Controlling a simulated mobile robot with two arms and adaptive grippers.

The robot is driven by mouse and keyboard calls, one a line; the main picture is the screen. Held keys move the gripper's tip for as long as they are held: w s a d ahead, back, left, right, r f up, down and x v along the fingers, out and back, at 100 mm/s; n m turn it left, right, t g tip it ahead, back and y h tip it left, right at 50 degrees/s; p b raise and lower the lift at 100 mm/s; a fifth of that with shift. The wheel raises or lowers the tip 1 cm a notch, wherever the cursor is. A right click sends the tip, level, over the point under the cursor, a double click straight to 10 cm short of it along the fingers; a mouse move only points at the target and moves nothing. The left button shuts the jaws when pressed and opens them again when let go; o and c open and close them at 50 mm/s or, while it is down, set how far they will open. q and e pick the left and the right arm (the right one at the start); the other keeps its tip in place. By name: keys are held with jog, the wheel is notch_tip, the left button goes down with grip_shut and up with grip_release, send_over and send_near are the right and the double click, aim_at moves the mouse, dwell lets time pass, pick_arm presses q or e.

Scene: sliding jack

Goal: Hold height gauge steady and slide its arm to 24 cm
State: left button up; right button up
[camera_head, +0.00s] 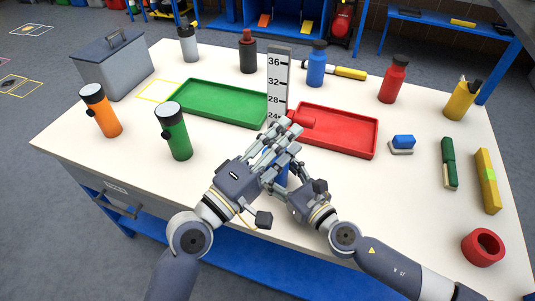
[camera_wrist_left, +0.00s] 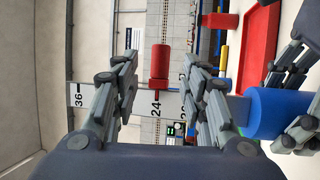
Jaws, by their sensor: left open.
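The height gauge's white scale (camera_head: 278,78) stands upright in the head view, with labels 36 down to 24 showing. In the left wrist view the scale (camera_wrist_left: 88,97) runs sideways. Its red arm (camera_wrist_left: 160,62) shows near the 24 label, between the fingers of my open left gripper (camera_wrist_left: 160,75), with gaps on both sides. In the head view the red arm (camera_head: 303,118) shows beside the scale, above my left gripper (camera_head: 280,137). My right gripper (camera_wrist_left: 293,98) has fingers on both sides of the gauge's blue lower part (camera_wrist_left: 265,112) and looks shut on it.
A green tray (camera_head: 180,96) lies left of the gauge and a red tray (camera_head: 372,137) right of it. Bottles, including a green one (camera_head: 174,135) and an orange one (camera_head: 101,112), stand around. A red ring (camera_head: 467,252) lies front right. The front left is clear.

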pick_arm(q)
jog(key=shift+v, duration=2.75)
pick_arm(e)
jog(key=o, duration=1.4)
